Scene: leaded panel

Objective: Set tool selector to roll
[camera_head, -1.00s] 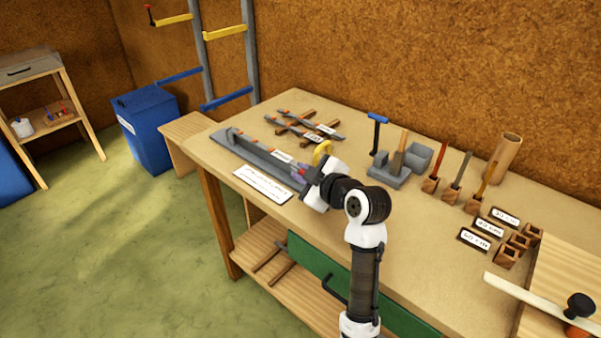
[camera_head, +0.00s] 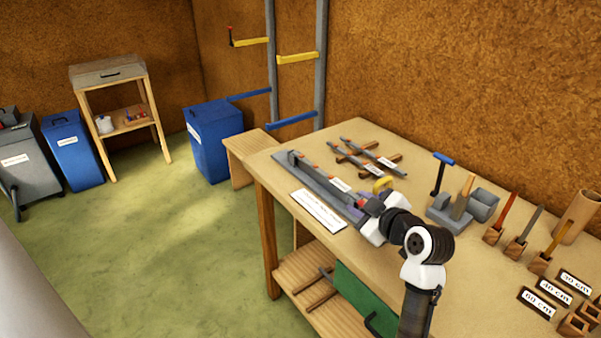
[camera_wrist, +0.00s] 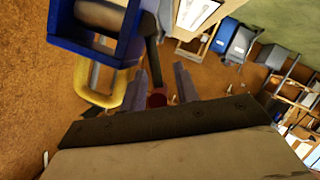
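A long grey bench tool (camera_head: 322,186) lies along the table's left edge, with a white label card (camera_head: 318,208) in front of it. My gripper (camera_head: 362,212) is at its right end. In the wrist view the two grey fingers of my gripper (camera_wrist: 160,88) stand apart, with a red knob (camera_wrist: 157,98) at the end of a dark lever (camera_wrist: 151,52) between them. I see gaps on both sides of the knob. A yellow loop (camera_wrist: 82,90) and a blue square frame (camera_wrist: 95,45) are close to the left finger. I cannot read any selector marking.
Grey bars on wooden rests (camera_head: 368,158) lie behind the tool. A blue-handled tool (camera_head: 440,172), a grey block (camera_head: 455,212) and several upright sticks in wooden holders stand to the right. The wall is close behind the table (camera_head: 410,155).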

